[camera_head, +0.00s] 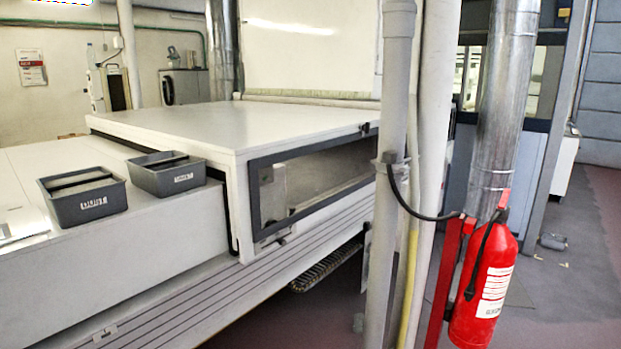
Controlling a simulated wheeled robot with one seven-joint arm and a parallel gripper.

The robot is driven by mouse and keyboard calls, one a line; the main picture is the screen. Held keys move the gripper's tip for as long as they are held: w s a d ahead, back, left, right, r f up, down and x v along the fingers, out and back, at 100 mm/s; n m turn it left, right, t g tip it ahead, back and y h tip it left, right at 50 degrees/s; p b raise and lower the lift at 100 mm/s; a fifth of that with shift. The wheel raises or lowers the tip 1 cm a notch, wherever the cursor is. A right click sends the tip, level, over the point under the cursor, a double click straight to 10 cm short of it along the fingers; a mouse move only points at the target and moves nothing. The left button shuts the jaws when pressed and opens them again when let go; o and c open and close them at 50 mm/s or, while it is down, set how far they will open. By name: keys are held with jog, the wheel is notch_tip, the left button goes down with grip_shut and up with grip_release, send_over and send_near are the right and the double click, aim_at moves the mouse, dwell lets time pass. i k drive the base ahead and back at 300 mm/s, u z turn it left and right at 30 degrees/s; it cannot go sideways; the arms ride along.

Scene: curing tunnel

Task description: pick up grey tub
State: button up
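Two grey tubs stand side by side on the white machine's lower top, at the left of the head view. The left tub (93,207) is dark grey, open at the top, with a white label on its front wall. The right tub (175,183) looks alike, also with a white label, and stands a little further back, close to the raised white housing. Each has a dark bar or divider across its opening; what lies inside is hard to make out. Both are upright. My gripper is not in view.
The raised white housing (200,127) with a dark-framed window is right of the tubs. Grey vertical pipes (396,100) and a red fire extinguisher (485,285) stand in front at the right. Open floor (580,270) shows at far right. The machine top (130,235) before the tubs is bare.

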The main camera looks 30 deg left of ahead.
aim_at(163, 175)
jog(key=u, duration=0.5)
jog(key=i, duration=1.3)
jog(key=u, duration=1.9)
jog(key=i, duration=1)
jog(key=u, duration=0.7)
